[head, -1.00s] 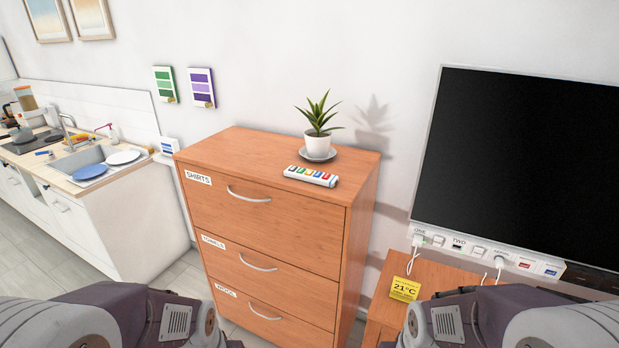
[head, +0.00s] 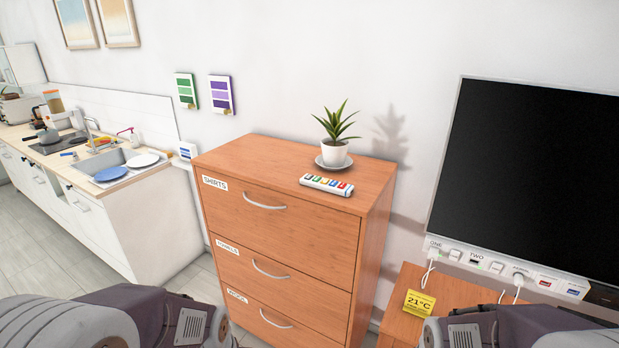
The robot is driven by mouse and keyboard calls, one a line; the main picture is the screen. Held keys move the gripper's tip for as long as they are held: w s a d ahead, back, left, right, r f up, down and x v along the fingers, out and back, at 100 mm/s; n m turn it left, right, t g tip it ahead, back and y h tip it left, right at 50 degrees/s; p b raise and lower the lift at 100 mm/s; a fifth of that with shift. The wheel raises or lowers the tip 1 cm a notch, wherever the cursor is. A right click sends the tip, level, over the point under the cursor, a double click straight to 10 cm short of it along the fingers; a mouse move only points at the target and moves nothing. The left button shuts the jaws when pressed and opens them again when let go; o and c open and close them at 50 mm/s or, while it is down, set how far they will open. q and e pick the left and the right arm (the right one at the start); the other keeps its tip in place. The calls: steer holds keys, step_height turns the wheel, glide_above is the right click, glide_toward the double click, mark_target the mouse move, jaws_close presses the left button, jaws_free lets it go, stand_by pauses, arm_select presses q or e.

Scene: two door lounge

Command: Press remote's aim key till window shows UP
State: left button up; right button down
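A white bar with a row of coloured keys (head: 326,185) lies flat on top of the wooden dresser (head: 250,155), close to its front edge. It looks like the remote, but it is too small to read any key label or window. A small white device (head: 187,150) stands by the wall left of the dresser, and its text is also unreadable. Both of my arms show only as links at the bottom corners. Neither gripper is in view.
A potted plant (head: 334,152) on a saucer stands behind the keyed bar. A dark screen (head: 530,180) is on the right wall above a strip of sockets and switches. A yellow 21°C card (head: 419,304) stands on a low wooden unit. A kitchen counter (head: 130,184) with a sink is at left.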

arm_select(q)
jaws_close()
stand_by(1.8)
